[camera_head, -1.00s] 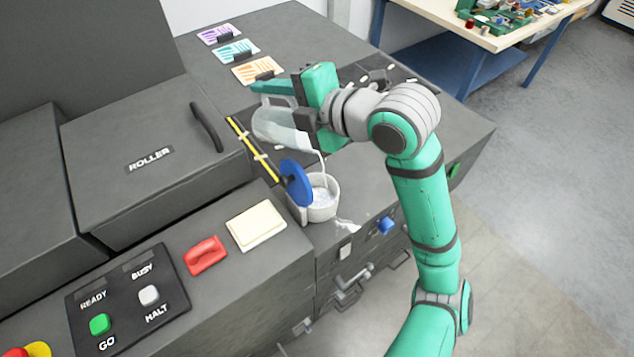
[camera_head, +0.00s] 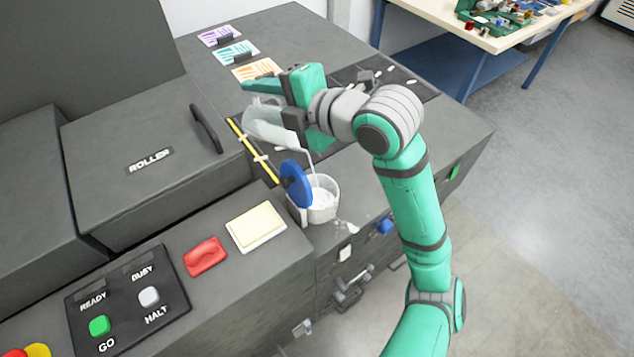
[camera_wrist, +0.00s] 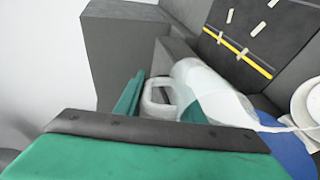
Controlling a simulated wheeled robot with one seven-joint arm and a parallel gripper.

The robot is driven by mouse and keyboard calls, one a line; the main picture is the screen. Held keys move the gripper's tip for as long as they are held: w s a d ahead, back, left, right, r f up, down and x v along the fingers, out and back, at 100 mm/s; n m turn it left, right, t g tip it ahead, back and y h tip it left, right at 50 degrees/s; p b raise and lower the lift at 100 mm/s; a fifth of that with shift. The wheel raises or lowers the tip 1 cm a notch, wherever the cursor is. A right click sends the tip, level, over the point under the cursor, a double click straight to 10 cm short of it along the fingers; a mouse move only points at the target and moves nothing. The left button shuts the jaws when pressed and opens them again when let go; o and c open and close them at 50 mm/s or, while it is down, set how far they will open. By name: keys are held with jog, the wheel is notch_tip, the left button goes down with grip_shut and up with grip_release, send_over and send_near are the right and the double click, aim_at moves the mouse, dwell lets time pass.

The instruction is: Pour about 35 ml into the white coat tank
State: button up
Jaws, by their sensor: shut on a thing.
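My gripper (camera_head: 288,102) is shut on a translucent white jug (camera_head: 268,126) and holds it tilted above the machine top. In the wrist view the jug (camera_wrist: 212,92) lies on its side, its handle between my fingers. A thin pale stream runs from the jug's lip down into the white coat tank (camera_head: 322,206), an open round cup with whitish liquid inside. The tank's blue round lid (camera_head: 295,185) stands open at its left side. A white splash (camera_head: 347,228) lies on the surface just right of the tank.
The roller housing (camera_head: 150,150) is at left. A control panel (camera_head: 128,300), a red handle (camera_head: 205,256) and a cream pad (camera_head: 256,226) lie in front. A yellow strip (camera_head: 252,152) runs behind the tank. Coloured cards (camera_head: 236,52) lie at the back.

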aim_at(258, 100)
jog(key=shift+w, duration=0.1)
jog(key=shift+w+a, duration=0.15)
jog(key=shift+w, duration=0.05)
jog(key=shift+w+a, duration=0.2)
jog(key=shift+w+a+r+g+h, duration=0.1)
jog(key=shift+w+a+g+h, duration=0.2)
jog(key=shift+a+g+h, duration=0.3)
jog(key=shift+w+f+g+h, duration=0.1)
jog(key=shift+f+g+h, duration=0.2)
jog(key=shift+f+h, duration=0.45)
jog(key=shift+f+g+h, duration=0.25)
jog(key=shift+g+h, duration=0.25)
jog(key=shift+h, duration=0.15)
jog(key=shift+f, duration=0.15)
jog(key=shift+f, duration=0.1)
dwell(0.4)
